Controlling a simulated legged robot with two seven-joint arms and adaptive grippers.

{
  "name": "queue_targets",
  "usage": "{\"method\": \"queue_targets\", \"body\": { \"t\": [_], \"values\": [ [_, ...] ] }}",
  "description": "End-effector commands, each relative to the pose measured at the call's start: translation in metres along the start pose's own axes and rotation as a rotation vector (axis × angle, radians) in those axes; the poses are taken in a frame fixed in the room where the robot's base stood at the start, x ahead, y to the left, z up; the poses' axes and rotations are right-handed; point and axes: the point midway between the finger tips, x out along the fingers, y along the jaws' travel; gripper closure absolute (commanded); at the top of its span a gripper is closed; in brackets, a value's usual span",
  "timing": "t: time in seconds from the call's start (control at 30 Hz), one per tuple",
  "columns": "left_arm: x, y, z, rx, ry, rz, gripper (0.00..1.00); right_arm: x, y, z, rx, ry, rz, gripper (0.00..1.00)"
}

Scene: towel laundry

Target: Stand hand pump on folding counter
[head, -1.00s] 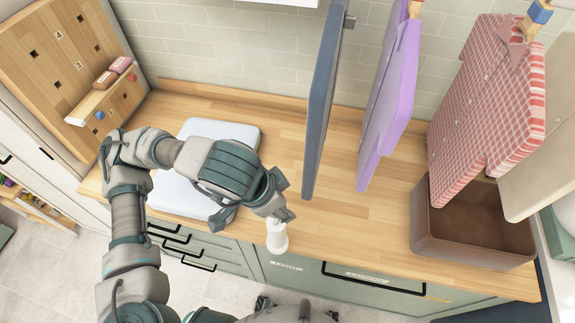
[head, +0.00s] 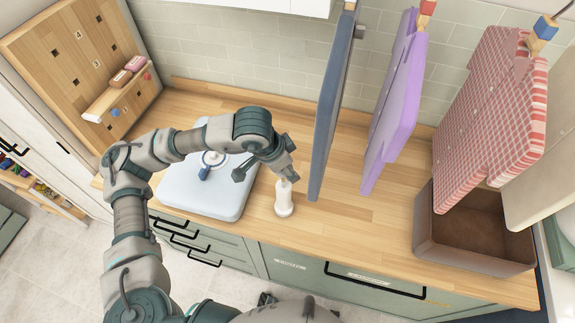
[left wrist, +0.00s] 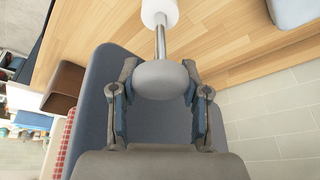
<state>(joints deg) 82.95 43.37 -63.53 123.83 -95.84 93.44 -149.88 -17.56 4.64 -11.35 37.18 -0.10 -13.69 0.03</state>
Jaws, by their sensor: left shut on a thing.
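The hand pump (head: 284,205) is white with a wide round base and a narrow top. It is upright over the wooden folding counter (head: 245,239), inside the front edge; I cannot tell whether its base touches the wood. My left gripper (head: 289,175) is shut on its upper end. In the left wrist view, the pump's grey rounded head (left wrist: 161,79) sits between my fingers, with a metal stem and the white base (left wrist: 158,12) beyond. My right gripper is not in view.
A dark blue hanging panel (head: 328,120) is close right of the pump.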

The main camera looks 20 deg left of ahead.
Motion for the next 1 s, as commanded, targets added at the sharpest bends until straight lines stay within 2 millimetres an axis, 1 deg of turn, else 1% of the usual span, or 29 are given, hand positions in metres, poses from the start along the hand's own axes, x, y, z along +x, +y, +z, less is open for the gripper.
{"method": "queue_targets", "body": {
  "t": [0.33, 0.37, 0.4, 0.43, 0.73, 0.83, 0.93, 1.0],
  "values": [
    [0.001, -0.001, 0.000, -0.001, 0.003, -0.001, 1.00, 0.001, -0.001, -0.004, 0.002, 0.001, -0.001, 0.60],
    [0.002, 0.000, 0.001, -0.001, 0.001, -0.001, 0.47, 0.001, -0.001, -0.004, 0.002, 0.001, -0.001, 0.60],
    [0.001, 0.000, 0.001, -0.001, 0.001, -0.001, 0.37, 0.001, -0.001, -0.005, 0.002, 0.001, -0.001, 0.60],
    [0.001, 0.000, 0.000, -0.001, 0.001, -0.001, 0.29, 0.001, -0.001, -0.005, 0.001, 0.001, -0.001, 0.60],
    [0.001, 0.001, -0.001, 0.000, 0.000, -0.002, 0.29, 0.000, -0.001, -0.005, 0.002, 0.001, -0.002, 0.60],
    [-0.001, 0.000, -0.001, -0.001, 0.001, -0.002, 0.29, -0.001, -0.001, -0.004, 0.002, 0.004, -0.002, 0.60],
    [-0.015, -0.001, 0.000, -0.001, 0.003, -0.003, 0.29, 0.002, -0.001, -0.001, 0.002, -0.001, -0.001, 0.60],
    [-0.030, -0.001, 0.000, -0.001, 0.005, -0.004, 0.29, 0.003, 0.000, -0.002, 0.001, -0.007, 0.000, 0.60]
  ]
}}
